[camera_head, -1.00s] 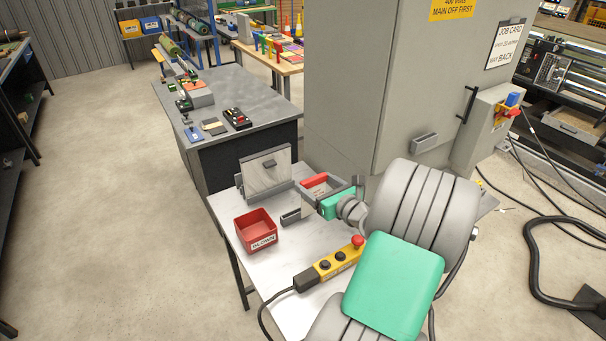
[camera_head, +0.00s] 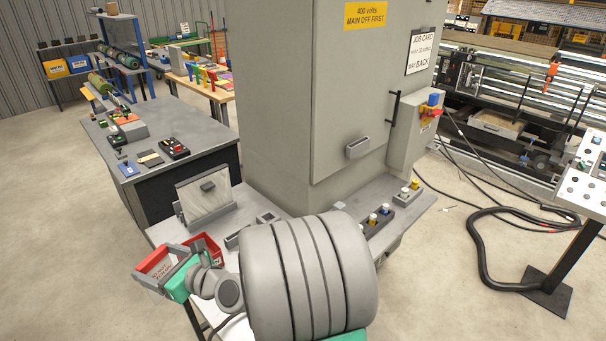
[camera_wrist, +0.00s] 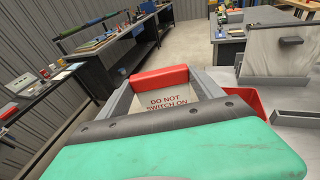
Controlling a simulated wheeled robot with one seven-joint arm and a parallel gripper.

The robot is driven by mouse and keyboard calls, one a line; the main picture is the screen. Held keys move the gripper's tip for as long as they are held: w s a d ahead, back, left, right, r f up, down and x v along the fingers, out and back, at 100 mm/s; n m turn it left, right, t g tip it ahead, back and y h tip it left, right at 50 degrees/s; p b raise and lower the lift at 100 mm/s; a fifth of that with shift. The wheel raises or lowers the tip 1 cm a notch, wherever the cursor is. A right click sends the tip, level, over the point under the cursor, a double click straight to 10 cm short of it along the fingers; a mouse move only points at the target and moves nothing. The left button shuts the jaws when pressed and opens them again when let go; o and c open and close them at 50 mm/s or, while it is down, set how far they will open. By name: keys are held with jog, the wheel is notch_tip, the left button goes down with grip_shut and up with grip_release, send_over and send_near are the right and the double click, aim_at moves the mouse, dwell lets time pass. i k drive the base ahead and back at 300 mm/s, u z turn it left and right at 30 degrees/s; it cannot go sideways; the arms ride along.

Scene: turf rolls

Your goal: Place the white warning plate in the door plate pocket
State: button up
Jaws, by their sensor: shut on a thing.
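The white warning plate (camera_wrist: 168,103) has a red grip strip and reads "DO NOT SWITCH ON" in the wrist view. My gripper (camera_wrist: 163,88) is shut on it. In the head view the plate (camera_head: 155,268) and my gripper (camera_head: 160,272) are at the lower left, beside the red bin and around the left edge of the white table. The door plate pocket (camera_head: 358,147) is a small grey holder on the grey cabinet door (camera_head: 340,110), far to the right of my gripper and apart from it. The plate's lower part is hidden by my gripper.
The red bin (camera_head: 208,247) is close to my gripper, partly hidden. A tilted plate on a stand (camera_head: 203,200) is on the white table. A sill with several knobs (camera_head: 378,215) is below the door. A black handle (camera_head: 393,122) is right of the pocket.

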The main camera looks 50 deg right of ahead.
aim_at(357, 150)
jog(key=k, duration=0.4)
jog(key=u, duration=1.2)
jog(key=k, duration=1.35)
jog(key=z, duration=1.7)
jog(key=i, duration=0.35)
jog(key=u, duration=0.1)
